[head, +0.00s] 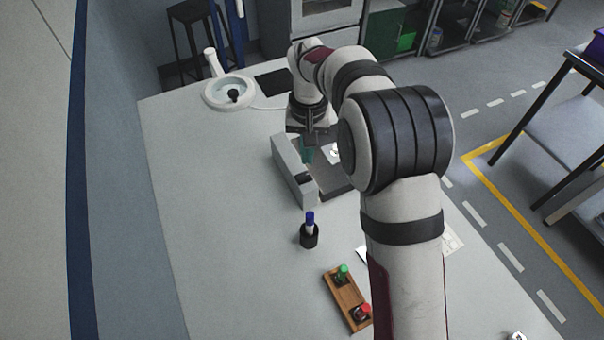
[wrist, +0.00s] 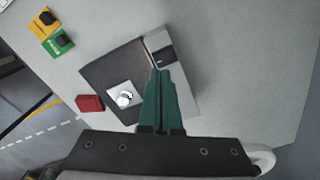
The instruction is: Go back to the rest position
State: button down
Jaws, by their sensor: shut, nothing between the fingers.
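My gripper (wrist: 160,72) has green fingers that are together, with nothing between them, in the wrist view. In the head view my gripper (head: 307,158) shows partly beside my arm. It hangs over a light grey and dark machine; its dark flat bed (wrist: 105,72) and its pale upright block (wrist: 180,75) show in the wrist view. A small white square plate with a shiny round metal part (wrist: 125,98) lies on the bed. In the head view the pale block (head: 292,172) stands left of the bed, and my arm hides part of the bed.
A black holder (head: 309,236) with a blue-capped item and a wooden tray (head: 345,298) with green-topped and red-topped items stand nearer. A white round lamp-like device (head: 229,92) is at the back left. A red block (wrist: 89,103) lies beside the bed. The table's left side is clear.

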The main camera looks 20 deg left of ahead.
jog(key=shift+r, duration=1.2)
jog(key=s+d+r+m+y, duration=0.1)
jog(key=s+d+r+m, duration=0.25)
jog(key=s+d, duration=0.45)
jog(key=s+d+r+m, duration=0.2)
jog(key=s+d+r, duration=0.3)
jog(key=s+d, duration=0.3)
jog(key=s+d+f+m, duration=0.1)
jog(key=s+d, duration=0.1)
jog(key=s, duration=0.4)
jog(key=s+d+f+m, duration=0.2)
jog(key=s+d, duration=0.1)
jog(key=s, duration=0.3)
jog(key=shift+y, duration=0.4)
